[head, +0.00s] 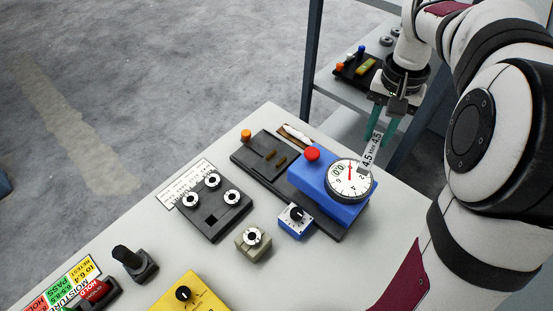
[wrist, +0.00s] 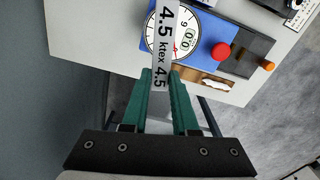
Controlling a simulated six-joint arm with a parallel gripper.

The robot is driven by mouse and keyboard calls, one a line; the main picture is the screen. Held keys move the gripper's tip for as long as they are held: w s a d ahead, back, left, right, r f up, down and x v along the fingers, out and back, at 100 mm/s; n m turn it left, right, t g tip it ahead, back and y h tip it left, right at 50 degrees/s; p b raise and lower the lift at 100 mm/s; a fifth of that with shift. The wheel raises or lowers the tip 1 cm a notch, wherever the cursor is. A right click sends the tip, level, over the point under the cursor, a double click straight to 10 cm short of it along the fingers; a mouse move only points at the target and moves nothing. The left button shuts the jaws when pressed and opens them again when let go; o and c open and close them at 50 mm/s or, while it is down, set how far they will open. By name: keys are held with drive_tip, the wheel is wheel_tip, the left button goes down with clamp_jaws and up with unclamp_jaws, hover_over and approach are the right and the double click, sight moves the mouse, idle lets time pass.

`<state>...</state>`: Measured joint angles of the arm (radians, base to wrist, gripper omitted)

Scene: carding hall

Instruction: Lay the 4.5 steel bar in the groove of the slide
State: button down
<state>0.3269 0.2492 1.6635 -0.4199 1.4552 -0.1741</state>
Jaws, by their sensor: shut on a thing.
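The steel bar (head: 371,152) is a flat pale strip printed "4.5 ktex 4.5". My gripper (head: 379,138), with green fingers, is shut on it and holds it by one end. In the wrist view the bar (wrist: 162,45) extends beyond the fingertips (wrist: 162,78) and overlaps the dial. In the head view its free end appears near the dial gauge (head: 349,179) on a blue block (head: 313,185); contact cannot be told. A dark plate (head: 250,163) with an orange knob (head: 246,134) and brown pieces runs beneath the block and looks like the slide. I cannot make out its groove clearly.
A red button (head: 312,153) stands on the blue block. A small blue dial box (head: 293,221), a grey-green knob box (head: 252,243) and a black three-dial block (head: 214,208) are nearby. A shelf (head: 335,98) with small parts stands behind the table.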

drive_tip(key=a+r+n, duration=0.3)
drive_tip(key=a+n, duration=0.3)
drive_tip(key=n, duration=2.7)
hover_over(269, 167)
wheel_tip(269, 167, down, 15)
drive_tip(key=shift+n, duration=0.3)
wheel_tip(269, 167, down, 9)
drive_tip(key=shift+f, duration=0.2)
drive_tip(key=shift+f, duration=0.15)
drive_tip(key=c, duration=0.7)
unclamp_jaws()
